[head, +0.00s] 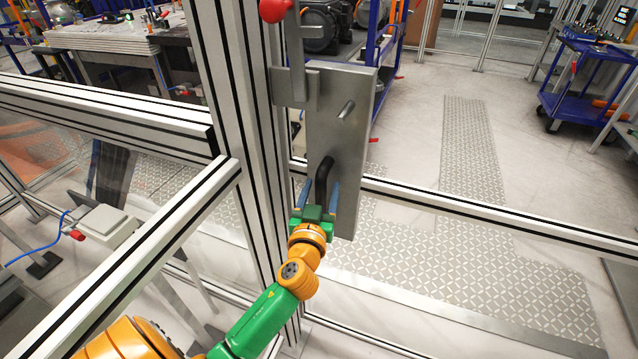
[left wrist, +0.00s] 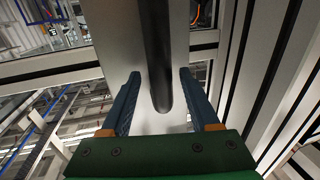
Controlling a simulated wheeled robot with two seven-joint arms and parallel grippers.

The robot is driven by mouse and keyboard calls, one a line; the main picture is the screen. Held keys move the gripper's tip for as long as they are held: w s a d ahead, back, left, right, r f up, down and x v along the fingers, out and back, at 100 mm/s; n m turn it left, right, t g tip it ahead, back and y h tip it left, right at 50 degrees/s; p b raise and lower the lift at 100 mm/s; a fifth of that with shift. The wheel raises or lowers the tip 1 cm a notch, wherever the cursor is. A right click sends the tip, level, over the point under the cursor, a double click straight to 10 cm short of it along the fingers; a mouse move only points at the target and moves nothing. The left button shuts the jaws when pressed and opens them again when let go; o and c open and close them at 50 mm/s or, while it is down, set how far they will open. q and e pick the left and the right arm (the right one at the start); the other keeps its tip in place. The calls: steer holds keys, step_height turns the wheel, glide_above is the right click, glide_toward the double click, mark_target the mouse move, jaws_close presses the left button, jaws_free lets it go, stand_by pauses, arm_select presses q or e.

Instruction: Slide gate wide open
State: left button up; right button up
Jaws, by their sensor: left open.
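The gate (head: 455,208) shows as an aluminium frame rail with clear panels, right of a thick upright post (head: 243,120). A grey metal latch plate (head: 343,110) is mounted at the post and carries a black handle (head: 323,180). My left gripper (head: 319,196) is at the lower part of this handle, with blue fingers pointing up along the plate. In the left wrist view the black handle (left wrist: 157,60) runs down between the two open fingers (left wrist: 158,98), with gaps on both sides. My right gripper is not in view.
A red knob (head: 274,10) tops the lever above the plate. Fence rails (head: 110,110) cross at the left. Beyond the gate are patterned floor plates (head: 470,150), a blue cart (head: 585,85) at the right and a workbench (head: 120,38) at the upper left.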

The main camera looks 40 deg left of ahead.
arm_select(q)
steer(key=shift+w+a, duration=0.2)
steer(key=shift+a, duration=0.1)
steer(key=shift+d, duration=0.15)
steer(key=shift+c, duration=1.2)
steer(key=shift+s, duration=0.1)
jaws_close()
